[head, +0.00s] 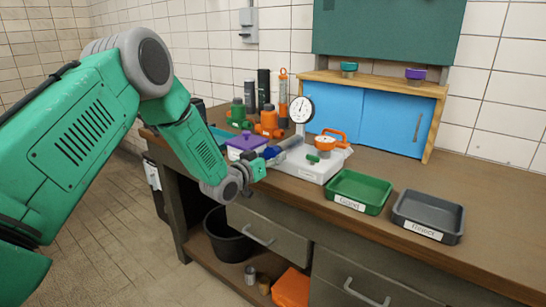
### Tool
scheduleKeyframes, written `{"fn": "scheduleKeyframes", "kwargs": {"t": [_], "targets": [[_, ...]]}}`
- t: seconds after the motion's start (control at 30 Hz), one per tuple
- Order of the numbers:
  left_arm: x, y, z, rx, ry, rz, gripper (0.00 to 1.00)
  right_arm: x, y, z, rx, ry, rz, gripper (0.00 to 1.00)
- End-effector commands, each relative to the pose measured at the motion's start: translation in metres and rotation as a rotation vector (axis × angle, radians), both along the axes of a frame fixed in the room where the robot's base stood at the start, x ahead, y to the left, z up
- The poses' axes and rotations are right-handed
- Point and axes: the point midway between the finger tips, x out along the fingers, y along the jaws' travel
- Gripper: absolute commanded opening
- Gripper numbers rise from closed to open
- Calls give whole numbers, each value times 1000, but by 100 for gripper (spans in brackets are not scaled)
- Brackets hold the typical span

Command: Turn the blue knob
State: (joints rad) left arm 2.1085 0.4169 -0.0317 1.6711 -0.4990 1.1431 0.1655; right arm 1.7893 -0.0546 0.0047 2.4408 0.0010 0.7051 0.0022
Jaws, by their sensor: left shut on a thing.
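The blue knob (271,152) sits at the left end of a metal fitting on a white block (306,165) on the workbench. My left arm comes in from the left, and its gripper (262,164) is at the knob, shut on it. The fingers are small in the picture and partly hidden by the wrist. A round white dial gauge (301,109) stands upright behind the block. An orange-handled part with a small gauge (326,146) and a green piece (312,158) are on the block. My right gripper is out of view.
A green tray (376,208) and a grey tray (446,235) stand to the right on the bench. A blue cabinet (392,126) is at the back. The bench's right end is clear.

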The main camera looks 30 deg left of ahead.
Motion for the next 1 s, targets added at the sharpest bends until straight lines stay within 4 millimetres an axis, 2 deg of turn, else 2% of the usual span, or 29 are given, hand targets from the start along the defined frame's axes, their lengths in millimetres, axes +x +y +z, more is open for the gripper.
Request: {"fn": "scheduleKeyframes", "kwargs": {"t": [0.03, 1.0], "targets": [[-3, -1, -10, 46, 18, -3, 15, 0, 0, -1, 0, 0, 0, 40], [-3, 4, -9, 925, -52, -5, 15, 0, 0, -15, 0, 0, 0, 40]]}}
